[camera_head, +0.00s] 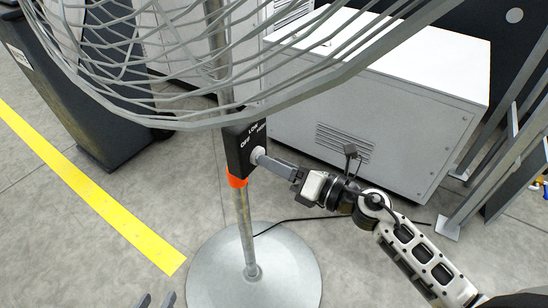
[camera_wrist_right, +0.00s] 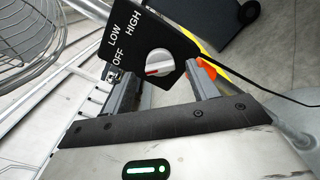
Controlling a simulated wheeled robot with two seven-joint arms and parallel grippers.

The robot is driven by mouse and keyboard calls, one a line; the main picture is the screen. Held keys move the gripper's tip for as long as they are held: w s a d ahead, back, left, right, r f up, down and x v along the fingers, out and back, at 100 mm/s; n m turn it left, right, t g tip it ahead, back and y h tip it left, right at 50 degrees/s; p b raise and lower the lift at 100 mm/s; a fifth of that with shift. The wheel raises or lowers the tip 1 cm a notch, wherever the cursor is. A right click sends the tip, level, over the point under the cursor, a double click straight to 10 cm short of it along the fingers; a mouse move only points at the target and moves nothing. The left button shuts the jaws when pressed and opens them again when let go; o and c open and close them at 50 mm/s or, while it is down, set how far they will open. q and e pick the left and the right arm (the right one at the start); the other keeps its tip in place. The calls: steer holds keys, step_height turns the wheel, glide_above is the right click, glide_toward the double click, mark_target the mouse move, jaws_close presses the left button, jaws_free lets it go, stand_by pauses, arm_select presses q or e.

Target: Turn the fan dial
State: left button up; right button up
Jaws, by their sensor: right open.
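The fan dial (camera_wrist_right: 158,62) is a round pale knob with a raised grip and a red mark. It sits on a black control box (camera_head: 238,152) labelled OFF, LOW and HIGH, on the fan's pole. In the right wrist view the red mark lies on the left of the knob, roughly toward OFF. My right gripper (camera_wrist_right: 163,70) is open, with its fingers on either side of the dial; I cannot tell whether they touch it. In the head view the right gripper (camera_head: 264,160) partly hides the knob. Fingertips of my left gripper (camera_head: 156,300) show apart at the bottom edge.
The fan's wire cage (camera_head: 250,105) overhangs the control box. An orange collar (camera_head: 236,180) is below the box, above the pole and round base (camera_head: 215,275). A white cabinet (camera_head: 400,130) stands behind my right arm. A black cable (camera_head: 300,219) runs behind.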

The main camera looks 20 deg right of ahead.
arm_select(q)
steer(key=shift+w+r, duration=0.1)
steer(key=shift+r, duration=0.05)
arm_select(e)
steer(key=shift+w+a, duration=0.4)
steer(key=shift+w, duration=0.1)
steer(key=c, duration=1)
